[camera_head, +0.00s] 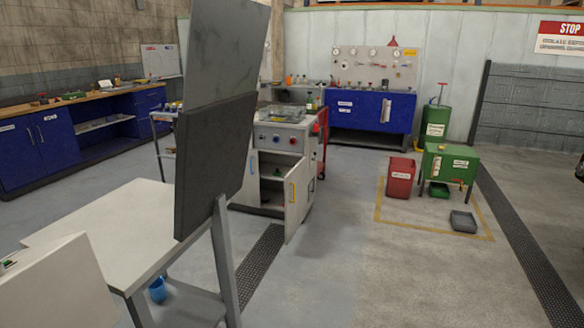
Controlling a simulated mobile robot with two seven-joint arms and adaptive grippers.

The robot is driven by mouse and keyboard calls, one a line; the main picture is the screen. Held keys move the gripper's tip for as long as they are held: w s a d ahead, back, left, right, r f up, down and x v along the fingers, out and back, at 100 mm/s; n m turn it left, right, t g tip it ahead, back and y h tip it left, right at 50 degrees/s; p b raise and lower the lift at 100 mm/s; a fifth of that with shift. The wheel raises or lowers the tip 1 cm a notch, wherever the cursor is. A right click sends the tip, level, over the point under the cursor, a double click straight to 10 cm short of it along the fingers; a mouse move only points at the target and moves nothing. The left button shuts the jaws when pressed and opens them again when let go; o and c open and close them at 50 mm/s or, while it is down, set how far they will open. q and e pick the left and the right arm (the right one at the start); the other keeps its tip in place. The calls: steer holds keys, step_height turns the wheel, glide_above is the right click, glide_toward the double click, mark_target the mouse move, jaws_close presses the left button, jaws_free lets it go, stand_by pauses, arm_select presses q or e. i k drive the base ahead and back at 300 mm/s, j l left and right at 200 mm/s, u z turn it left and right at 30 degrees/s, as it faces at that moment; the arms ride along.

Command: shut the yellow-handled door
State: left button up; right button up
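A light grey cabinet (290,139) with a control panel on its front stands in the middle distance, its interior partly showing. Its right-hand door (301,205) stands open, swung out toward me, with a yellow handle (293,192) on it. Another door (247,184) with a blue handle (251,164) stands open on the left, partly hidden by the dark panel in front. Neither of my grippers is in view, and nothing touches the yellow-handled door.
A dark grey upright panel (210,165) and a white table (110,225) stand close in front at the left. A floor grate (260,262) runs before the cabinet. Open floor lies to the right, up to a red bin (400,180) and a green tank (452,168).

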mark_target(294, 181)
steer(key=i+l+u, duration=0.3)
steer(key=i+l, duration=1.4)
steer(key=i+j+z, duration=0.1)
steer(key=i+z, duration=0.2)
steer(key=i, duration=1)
